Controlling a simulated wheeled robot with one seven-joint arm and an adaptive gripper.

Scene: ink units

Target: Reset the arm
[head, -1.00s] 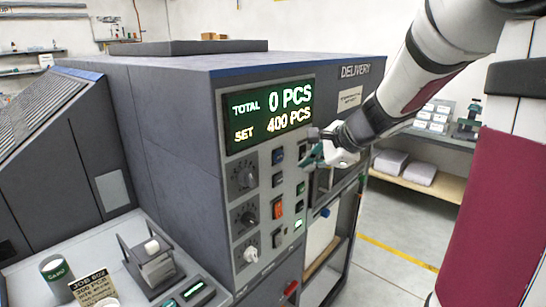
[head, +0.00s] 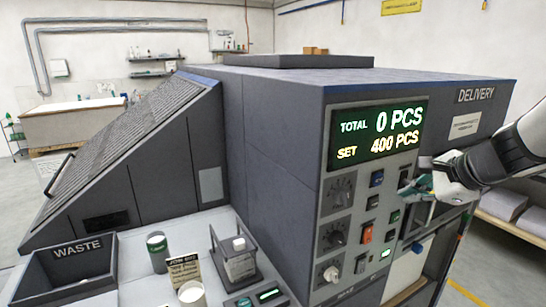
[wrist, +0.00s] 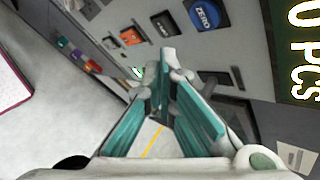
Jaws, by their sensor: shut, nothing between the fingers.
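My gripper (head: 410,188) is beside the control panel (head: 352,180) of the grey machine, at the right of the head view. Its teal-padded fingers are shut and hold nothing. In the wrist view the fingertips (wrist: 168,62) come together in front of the panel's buttons, with a blue ZERO button (wrist: 204,14) just above them. I cannot tell whether the fingertips touch the panel. My white arm (head: 520,150) reaches in from the right edge.
The panel display (head: 378,132) reads TOTAL 0 PCS and SET 400 PCS. Knobs (head: 338,192) and coloured buttons lie below it. Shelving stands at right.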

